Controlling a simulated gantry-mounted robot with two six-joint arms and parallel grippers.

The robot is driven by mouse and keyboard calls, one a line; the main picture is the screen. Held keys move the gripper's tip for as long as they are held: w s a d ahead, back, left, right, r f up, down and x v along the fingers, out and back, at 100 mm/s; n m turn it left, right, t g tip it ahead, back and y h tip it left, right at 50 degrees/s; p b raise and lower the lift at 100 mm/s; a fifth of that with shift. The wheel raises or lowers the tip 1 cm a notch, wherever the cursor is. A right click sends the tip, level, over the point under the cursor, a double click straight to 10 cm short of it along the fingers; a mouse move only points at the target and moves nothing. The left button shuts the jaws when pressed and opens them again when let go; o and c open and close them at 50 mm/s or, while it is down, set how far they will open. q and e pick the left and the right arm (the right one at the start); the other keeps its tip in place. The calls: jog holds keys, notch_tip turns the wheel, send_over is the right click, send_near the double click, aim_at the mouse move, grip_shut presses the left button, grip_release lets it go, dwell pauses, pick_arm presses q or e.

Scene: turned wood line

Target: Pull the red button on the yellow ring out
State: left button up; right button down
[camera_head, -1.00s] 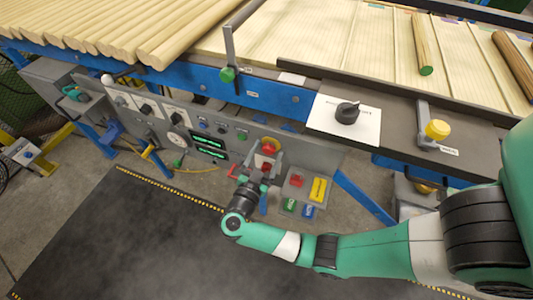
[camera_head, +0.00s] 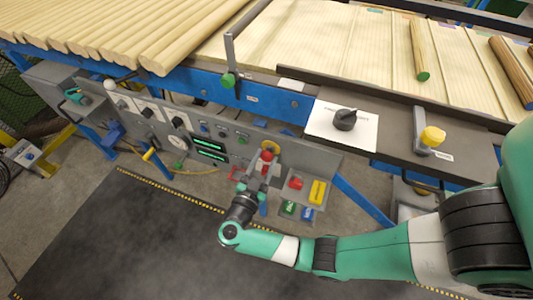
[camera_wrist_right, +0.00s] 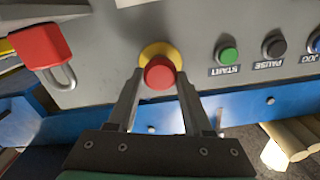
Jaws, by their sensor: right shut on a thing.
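The red button (camera_wrist_right: 159,73) sits in front of a yellow ring (camera_wrist_right: 160,54) on a grey panel in the right wrist view. In the head view the red button (camera_head: 267,156) and part of the yellow ring (camera_head: 271,149) show just beyond the jaws. My right gripper (camera_wrist_right: 159,82) has its fingers on either side of the button and is shut on it. It also shows in the head view (camera_head: 262,168), reaching up to the panel. My left gripper is in no view.
A red padlock (camera_wrist_right: 41,46) hangs left of the button in the wrist view, with a green start button (camera_wrist_right: 228,55) and a dark pause button (camera_wrist_right: 274,47) to its right.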

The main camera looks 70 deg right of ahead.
jog(key=shift+r, duration=0.1)
jog(key=c, duration=0.6)
grip_release()
jog(key=shift+a, duration=0.15)
jog(key=o, duration=0.3)
jog(key=shift+a, duration=0.15)
jog(key=shift+a, duration=0.4)
jog(key=a+p, duration=0.1)
jog(key=a, duration=0.9)
jog(key=shift+a, duration=0.35)
